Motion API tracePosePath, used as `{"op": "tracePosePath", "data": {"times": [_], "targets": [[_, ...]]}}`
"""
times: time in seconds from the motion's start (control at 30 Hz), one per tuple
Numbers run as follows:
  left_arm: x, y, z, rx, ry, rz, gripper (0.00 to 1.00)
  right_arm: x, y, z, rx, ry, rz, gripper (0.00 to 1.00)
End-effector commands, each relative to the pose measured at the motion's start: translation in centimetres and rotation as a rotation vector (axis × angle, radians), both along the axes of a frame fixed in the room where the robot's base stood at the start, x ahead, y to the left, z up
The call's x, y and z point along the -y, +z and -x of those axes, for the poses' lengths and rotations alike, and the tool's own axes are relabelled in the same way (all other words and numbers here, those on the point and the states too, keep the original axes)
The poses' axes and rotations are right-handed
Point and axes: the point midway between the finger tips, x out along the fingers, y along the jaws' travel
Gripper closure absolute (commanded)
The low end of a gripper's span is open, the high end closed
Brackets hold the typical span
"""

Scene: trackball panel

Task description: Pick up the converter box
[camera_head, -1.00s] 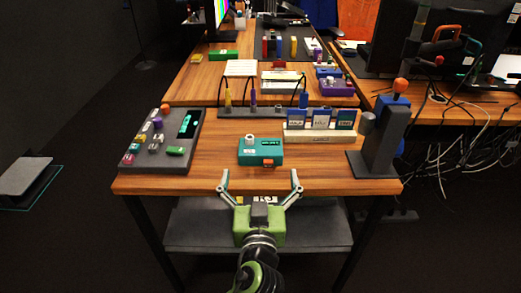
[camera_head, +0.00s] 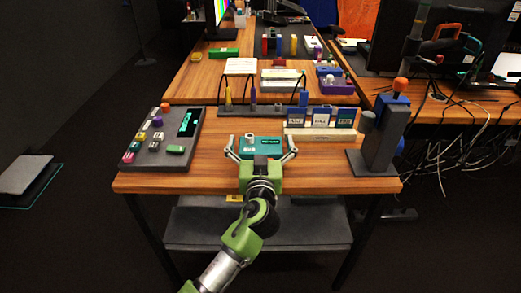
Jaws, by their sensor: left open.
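The converter box (camera_head: 262,145) is a small teal box with a pale knob on top. It sits on the near part of the wooden table in the head view. My left gripper (camera_head: 261,148) is open, with one finger at the box's left side and the other at its right side. I cannot tell whether the fingers touch it. The gripper body hides the box's front, including the orange part. My right gripper is not in view.
A grey control panel (camera_head: 160,150) with coloured buttons lies to the left. Behind the box stand a cable rack (camera_head: 240,112) and a white card holder (camera_head: 310,132). A dark joystick stand (camera_head: 380,145) is at the right. The table's near strip (camera_head: 200,178) is clear.

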Motion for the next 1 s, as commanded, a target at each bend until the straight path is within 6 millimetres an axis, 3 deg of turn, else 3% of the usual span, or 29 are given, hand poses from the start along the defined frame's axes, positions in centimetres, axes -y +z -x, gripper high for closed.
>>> {"op": "tracePosePath", "data": {"times": [0.2, 0.33, 0.37, 0.87, 1.0], "targets": [[0.0, 0.0, -0.1, 0.0, 0.0, 0.0, 0.0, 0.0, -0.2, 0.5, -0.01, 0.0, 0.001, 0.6], [0.0, 0.0, -0.1, 0.0, 0.0, 0.0, 0.31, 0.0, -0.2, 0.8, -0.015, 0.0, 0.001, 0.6], [0.0, 0.0, -0.1, 0.0, 0.0, 0.0, 0.34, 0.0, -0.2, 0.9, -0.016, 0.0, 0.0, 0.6], [0.0, 0.7, -0.1, 0.002, 0.001, 0.003, 0.37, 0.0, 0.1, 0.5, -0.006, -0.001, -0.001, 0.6], [0.0, 0.6, 1.5, 0.0, -0.001, 0.002, 0.37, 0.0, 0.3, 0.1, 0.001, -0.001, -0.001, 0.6]]}}
